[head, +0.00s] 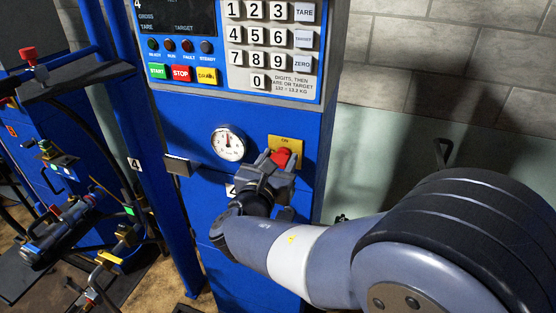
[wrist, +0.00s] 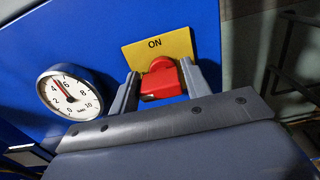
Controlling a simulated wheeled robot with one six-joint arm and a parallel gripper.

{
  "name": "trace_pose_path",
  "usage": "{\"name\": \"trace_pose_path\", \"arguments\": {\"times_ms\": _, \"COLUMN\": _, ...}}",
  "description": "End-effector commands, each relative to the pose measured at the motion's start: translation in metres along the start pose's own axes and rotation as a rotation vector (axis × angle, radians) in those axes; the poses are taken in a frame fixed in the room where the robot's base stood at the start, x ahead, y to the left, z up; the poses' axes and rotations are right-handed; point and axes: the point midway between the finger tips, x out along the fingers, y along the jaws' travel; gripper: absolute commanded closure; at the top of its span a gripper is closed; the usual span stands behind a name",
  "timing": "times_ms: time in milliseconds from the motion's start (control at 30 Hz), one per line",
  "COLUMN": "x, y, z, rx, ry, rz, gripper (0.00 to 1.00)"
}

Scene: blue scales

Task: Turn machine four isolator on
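The isolator is a red handle (head: 281,158) on a yellow plate (head: 297,143) marked ON, on the front of the blue machine (head: 199,116) with a number 4 label. In the wrist view the red handle (wrist: 161,80) sits below the word ON on the yellow plate (wrist: 178,45). My gripper (head: 279,163) is at the handle, and its fingers (wrist: 160,86) stand on either side of it. The left finger is close to the handle's left edge, and the right one is at its right edge. I cannot tell whether both fingers press on it.
A round gauge (head: 228,144) is left of the isolator. A keypad (head: 268,40) and start, stop and drain buttons (head: 181,73) are above. A small ledge (head: 178,165) sticks out at the left. Stands with valves and hoses (head: 70,215) fill the left side.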

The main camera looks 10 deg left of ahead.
Motion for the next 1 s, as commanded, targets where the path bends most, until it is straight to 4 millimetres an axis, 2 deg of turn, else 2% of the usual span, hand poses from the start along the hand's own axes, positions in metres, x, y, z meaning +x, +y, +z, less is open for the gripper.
{"name": "trace_pose_path", "arguments": {"times_ms": 33, "x": -0.0001, "y": 0.0, "z": 0.0001, "rx": 0.0, "ry": 0.0, "rz": 0.0, "gripper": 0.59}}
{"name": "trace_pose_path", "arguments": {"times_ms": 367, "x": -0.0002, "y": 0.0, "z": 0.0001, "rx": 0.0, "ry": 0.0, "rz": 0.0, "gripper": 0.85}}
{"name": "trace_pose_path", "arguments": {"times_ms": 667, "x": -0.0002, "y": -0.0002, "z": -0.0018, "rx": 0.045, "ry": -0.002, "rz": 0.001, "gripper": 0.85}}
{"name": "trace_pose_path", "arguments": {"times_ms": 1000, "x": -0.0003, "y": -0.0013, "z": -0.0058, "rx": 0.277, "ry": -0.003, "rz": 0.001, "gripper": 0.85}}
